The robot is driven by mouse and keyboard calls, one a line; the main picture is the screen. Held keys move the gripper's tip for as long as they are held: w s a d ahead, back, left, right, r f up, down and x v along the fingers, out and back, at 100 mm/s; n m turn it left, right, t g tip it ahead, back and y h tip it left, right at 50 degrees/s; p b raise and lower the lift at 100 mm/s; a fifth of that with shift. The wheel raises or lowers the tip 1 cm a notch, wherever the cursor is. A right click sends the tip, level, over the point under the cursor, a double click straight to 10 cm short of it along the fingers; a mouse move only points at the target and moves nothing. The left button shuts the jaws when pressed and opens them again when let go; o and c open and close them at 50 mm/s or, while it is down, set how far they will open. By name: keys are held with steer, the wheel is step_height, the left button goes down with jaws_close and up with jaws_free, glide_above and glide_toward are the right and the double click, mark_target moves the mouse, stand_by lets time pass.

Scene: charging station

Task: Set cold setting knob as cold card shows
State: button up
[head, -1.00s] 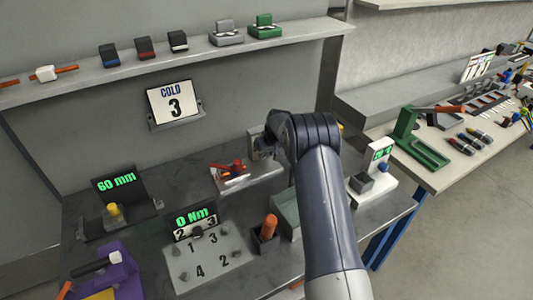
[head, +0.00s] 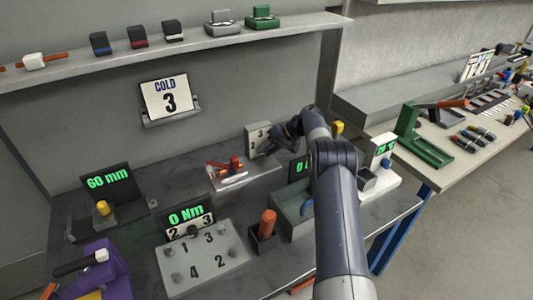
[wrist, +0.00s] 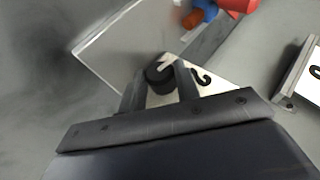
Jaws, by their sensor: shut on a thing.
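The cold card (head: 168,100) on the back wall reads COLD 3. The dial plate (head: 254,134) of the cold setting knob stands upright at the back of the bench, with a 3 near its top and another digit too small to read. My gripper (head: 268,148) is in front of the plate and hides the knob in the head view. In the wrist view, the black knob (wrist: 157,76) sits between the two fingertips of my gripper (wrist: 160,85), which is shut on it. A pale mark shows by the knob's edge, with part of a curved digit to its right.
A plate with red and blue parts (head: 230,170) lies just left of the dial plate. A numbered panel (head: 205,258), an orange peg (head: 268,223) in a holder and a grey box (head: 288,225) stand in front. A shelf (head: 190,45) runs above.

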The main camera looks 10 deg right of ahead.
steer(key=shift+f+y, duration=0.1)
steer(key=shift+y, duration=0.5)
steer(key=shift+d+b, duration=0.1)
steer(key=shift+b, duration=0.2)
steer(key=o, duration=1)
steer(key=shift+c, duration=0.2)
steer(key=v, duration=1)
steer(key=shift+d, duration=0.4)
steer(key=shift+w, duration=0.1)
steer(key=shift+r, duration=0.2)
